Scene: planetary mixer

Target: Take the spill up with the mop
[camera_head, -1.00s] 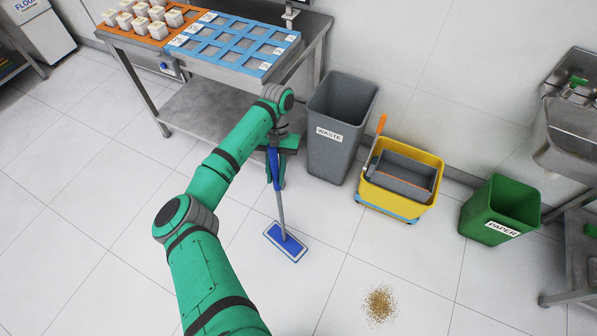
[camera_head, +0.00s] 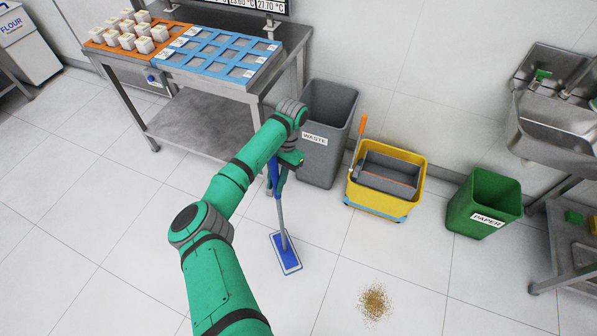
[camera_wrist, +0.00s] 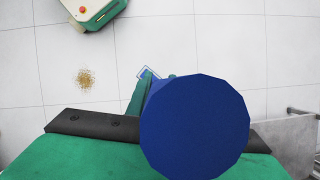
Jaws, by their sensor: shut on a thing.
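The mop (camera_head: 279,205) has a blue grip, a grey pole and a flat blue head (camera_head: 286,252) with a white edge. My gripper (camera_head: 277,168) is shut on the blue grip and holds the mop nearly upright. The head is at or just above the floor; I cannot tell which. In the wrist view the round blue end of the mop handle (camera_wrist: 195,125) fills the lower middle and hides most of the pole. The spill (camera_head: 374,302) is a brown, grainy patch on the floor, right of and nearer than the mop head. It also shows in the wrist view (camera_wrist: 85,79).
A grey waste bin (camera_head: 328,130), a yellow mop bucket (camera_head: 386,180) and a green paper bin (camera_head: 483,204) stand along the wall. A steel table (camera_head: 190,125) with trays is behind my arm. A sink (camera_head: 560,100) is at right. The floor between mop head and spill is clear.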

